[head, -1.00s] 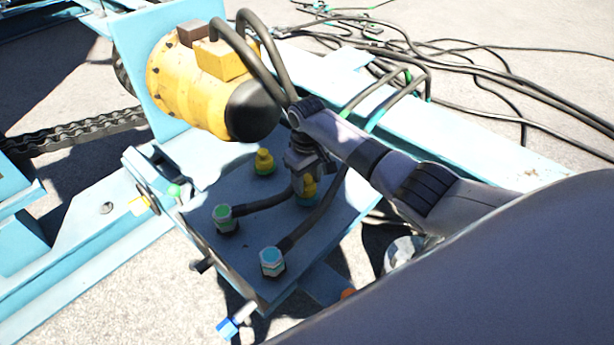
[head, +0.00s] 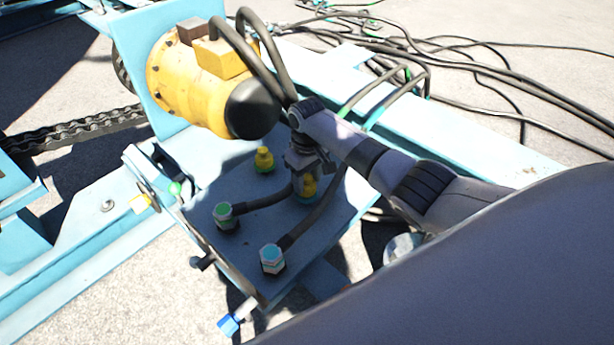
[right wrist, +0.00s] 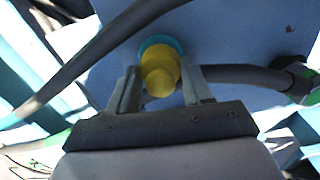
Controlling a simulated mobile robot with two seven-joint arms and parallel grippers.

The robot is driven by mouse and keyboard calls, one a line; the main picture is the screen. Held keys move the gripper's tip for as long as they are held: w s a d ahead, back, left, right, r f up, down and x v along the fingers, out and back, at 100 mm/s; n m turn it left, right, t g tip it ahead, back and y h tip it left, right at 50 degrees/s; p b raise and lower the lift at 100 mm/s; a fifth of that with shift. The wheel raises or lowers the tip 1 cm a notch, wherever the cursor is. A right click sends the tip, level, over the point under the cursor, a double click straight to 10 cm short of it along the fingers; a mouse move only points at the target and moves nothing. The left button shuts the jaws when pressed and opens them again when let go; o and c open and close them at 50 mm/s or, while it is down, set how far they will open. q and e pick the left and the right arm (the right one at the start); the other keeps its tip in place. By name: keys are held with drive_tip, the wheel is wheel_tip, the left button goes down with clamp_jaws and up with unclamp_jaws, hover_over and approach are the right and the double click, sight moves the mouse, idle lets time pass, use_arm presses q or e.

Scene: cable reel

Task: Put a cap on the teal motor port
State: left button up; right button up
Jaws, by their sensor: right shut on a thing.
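My right gripper (head: 308,180) points down at the light-blue plate (head: 225,258). It is shut on a yellow cap (right wrist: 160,72), which shows between the two fingers in the right wrist view. The cap sits over a teal port (right wrist: 157,42); a teal rim shows behind it, and I cannot tell whether it is fully seated. In the head view the cap (head: 310,187) is partly hidden by the gripper. A second yellow cap (head: 264,157) stands on a green-based port behind and to the left. My left gripper is not in view.
Two hose fittings with teal-green tops (head: 223,213) (head: 271,258) stand at the plate's front, with black hoses close to my gripper. A yellow motor (head: 205,85) stands behind. Several loose cables (head: 470,70) lie at back right. A blue-handled valve (head: 230,324) is at the front.

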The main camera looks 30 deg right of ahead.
drive_tip(key=shift+f, duration=0.3)
drive_tip(key=o, duration=1.3)
drive_tip(key=shift+o, duration=0.2)
wheel_tip(320, 180, up, 7)
drive_tip(key=p, duration=0.2)
drive_tip(key=shift+r+p, duration=0.1)
drive_tip(key=shift+p, duration=0.2)
